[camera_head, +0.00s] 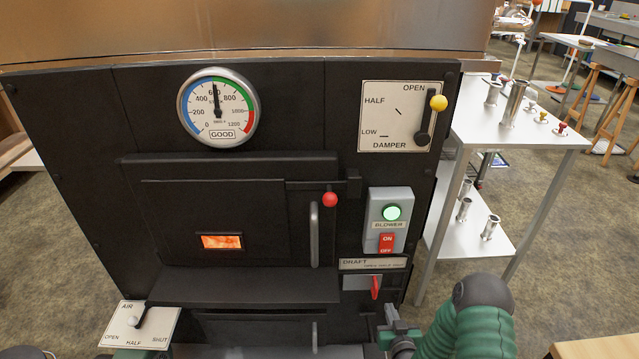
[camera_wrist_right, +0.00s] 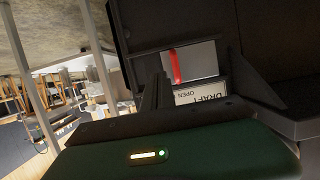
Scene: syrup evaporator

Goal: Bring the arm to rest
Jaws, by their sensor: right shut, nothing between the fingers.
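My right gripper (camera_head: 391,318) is shut and empty, low in front of the black evaporator front (camera_head: 285,100), just below and right of the draft lever. My right arm (camera_head: 470,325) is green and comes in from the bottom right. The red draft lever (camera_head: 376,288) hangs about upright on its grey plate, close to the gripper. In the right wrist view the red lever (camera_wrist_right: 177,65) and the draft label (camera_wrist_right: 201,94) show just past the dark fingers (camera_wrist_right: 160,92). I cannot tell from these views whether the fingers touch the panel.
The blower box (camera_head: 390,220) has a lit green lamp. The damper knob (camera_head: 438,103) is at OPEN. The gauge (camera_head: 218,108) reads about 600. The firebox door (camera_head: 225,225) is shut. The air plate (camera_head: 140,327) is at lower left. A white table (camera_head: 540,145) stands right.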

